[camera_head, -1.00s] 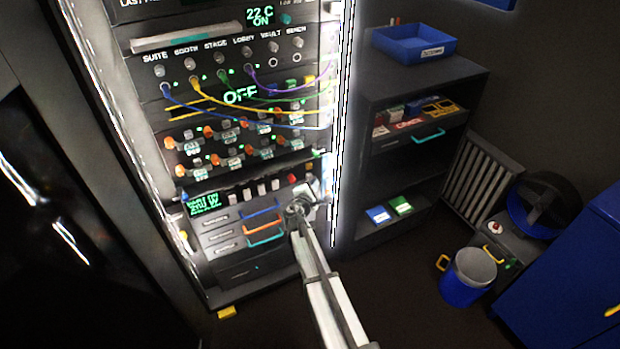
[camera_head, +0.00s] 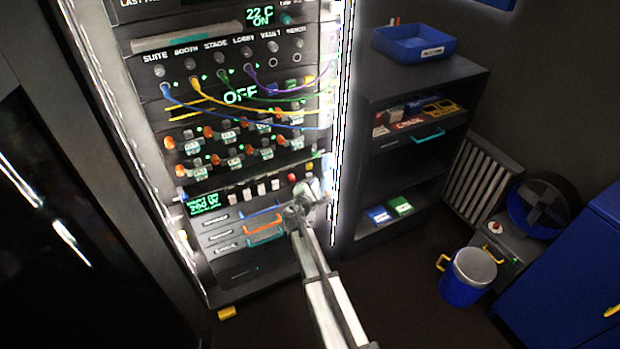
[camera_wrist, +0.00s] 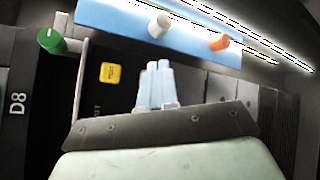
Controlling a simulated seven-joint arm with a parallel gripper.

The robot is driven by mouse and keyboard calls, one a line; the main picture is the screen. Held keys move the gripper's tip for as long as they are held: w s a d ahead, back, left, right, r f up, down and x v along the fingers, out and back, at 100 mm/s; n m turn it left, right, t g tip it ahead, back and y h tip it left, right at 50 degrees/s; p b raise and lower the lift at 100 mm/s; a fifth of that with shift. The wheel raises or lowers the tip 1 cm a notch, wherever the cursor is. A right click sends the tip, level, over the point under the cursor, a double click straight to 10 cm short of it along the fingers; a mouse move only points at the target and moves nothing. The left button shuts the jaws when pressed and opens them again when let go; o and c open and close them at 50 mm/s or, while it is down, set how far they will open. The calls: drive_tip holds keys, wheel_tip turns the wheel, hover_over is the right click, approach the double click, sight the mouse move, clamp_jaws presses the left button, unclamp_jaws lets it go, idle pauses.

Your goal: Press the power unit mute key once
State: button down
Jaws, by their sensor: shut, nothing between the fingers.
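The power unit appears to be the strip with a green display (camera_head: 204,203), pale keys (camera_head: 261,190) and a red button (camera_head: 291,178), low in the rack in the head view. My gripper (camera_head: 314,190) is at the right end of this strip. In the wrist view my gripper (camera_wrist: 156,84) is shut and empty, with its fingertips over a dark panel. A small yellow key (camera_wrist: 110,73) with a dark mark lies left of the fingertips, apart from them in the picture. I cannot tell which key is the mute key; contact is not clear.
A green knob (camera_wrist: 52,41) stands left in the wrist view, and a blue panel (camera_wrist: 185,30) with pale and orange knobs is above. Drawers with blue and orange handles (camera_head: 265,236) are below the strip. Patch cables (camera_head: 240,115) hang higher up.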

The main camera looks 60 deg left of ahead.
drive_tip(key=shift+a, duration=0.2)
drive_tip(key=shift+a, duration=0.25)
drive_tip(key=shift+a, duration=0.4)
idle(0.7)
drive_tip(key=shift+d, duration=0.85)
drive_tip(key=shift+d, duration=0.1)
drive_tip(key=d, duration=0.4)
drive_tip(key=shift+d, duration=0.4)
idle(1.1)
